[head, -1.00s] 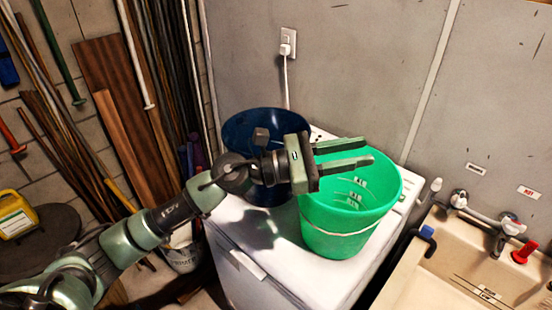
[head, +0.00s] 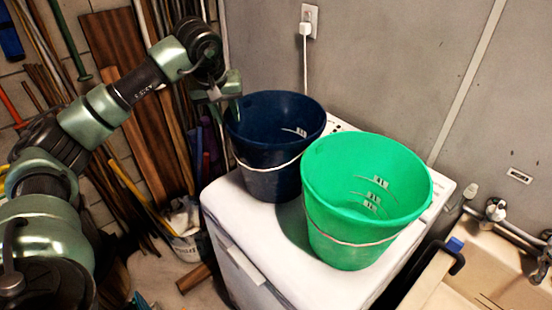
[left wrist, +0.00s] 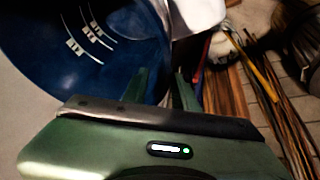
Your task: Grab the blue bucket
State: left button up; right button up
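The blue bucket (head: 272,170) stands upright on the back left of the white machine's top. Its thin handle hangs across its front. My left gripper (head: 228,108) is at the bucket's left rim, pointing downward. In the left wrist view the inside of the blue bucket (left wrist: 55,30) fills the upper left. There the gripper's fingers (left wrist: 159,85) are apart, one over the bucket's inside and the other just beyond the rim. Contact with the wall cannot be made out. My right gripper is not in view.
A green bucket (head: 340,235) stands close in front and right of the blue one on the white machine (head: 270,255). A sink (head: 480,265) with taps is at right. Planks and poles (head: 130,90) lean at left. A grey wall with a plugged socket (head: 309,18) is behind.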

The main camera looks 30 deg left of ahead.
aim_at(231, 124)
pick_arm(q)
jog(key=p+x, duration=0.2)
jog(key=x, duration=0.2)
jog(key=shift+w+a+f+p, duration=0.2)
jog(key=shift+f+p, duration=0.05)
jog(key=shift+p, duration=0.1)
jog(key=shift+w+a+f, duration=0.1)
jog(key=shift+w+f, duration=0.1)
jog(key=shift+f, duration=0.35)
grip_shut()
jog(key=shift+r, duration=0.1)
dwell(0.5)
